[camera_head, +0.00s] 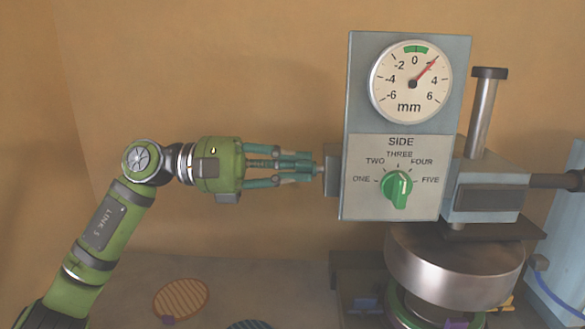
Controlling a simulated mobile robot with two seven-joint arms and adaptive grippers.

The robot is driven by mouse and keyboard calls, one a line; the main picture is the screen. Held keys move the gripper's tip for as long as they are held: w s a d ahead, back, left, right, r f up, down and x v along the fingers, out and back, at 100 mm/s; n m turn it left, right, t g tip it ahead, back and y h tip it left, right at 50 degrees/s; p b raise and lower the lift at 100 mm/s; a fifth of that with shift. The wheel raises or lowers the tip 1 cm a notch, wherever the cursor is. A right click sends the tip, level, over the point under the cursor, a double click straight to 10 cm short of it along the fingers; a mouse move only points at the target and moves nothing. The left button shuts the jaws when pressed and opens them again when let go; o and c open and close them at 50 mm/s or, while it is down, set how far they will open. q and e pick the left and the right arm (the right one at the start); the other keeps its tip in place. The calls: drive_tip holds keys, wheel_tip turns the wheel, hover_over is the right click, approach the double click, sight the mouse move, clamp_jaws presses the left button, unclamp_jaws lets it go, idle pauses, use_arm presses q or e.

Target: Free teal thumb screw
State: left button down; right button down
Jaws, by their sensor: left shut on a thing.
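My left gripper (312,171) reaches in level from the left. Its fingers, which look teal, are shut on a small grey stem (319,171) at the left side of the press's grey block (332,170). The end of the stem between the fingers is hidden, so I cannot tell its colour. I cannot make out a teal thumb screw for certain. A blue tab (365,304) and a purple tab (456,323) show low on the press, near a green ring (398,312). My right gripper is not in view.
The panel has a gauge (411,82) with its red needle near 2 and a green SIDE knob (397,190) turned near the middle. A metal cylinder (455,268) stands below. An orange ribbed disc (181,298) and a dark disc (249,325) lie on the table.

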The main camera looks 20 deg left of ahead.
use_arm(q)
drive_tip(key=shift+s+f+n+p, duration=0.15)
drive_tip(key=shift+n+p, duration=3.35)
drive_tip(key=shift+n, duration=3.15)
drive_tip(key=shift+f+n+p, duration=0.15)
drive_tip(key=shift+n+p, duration=3.35)
drive_tip(key=shift+n, duration=3.15)
drive_tip(key=c, duration=1.2)
unclamp_jaws()
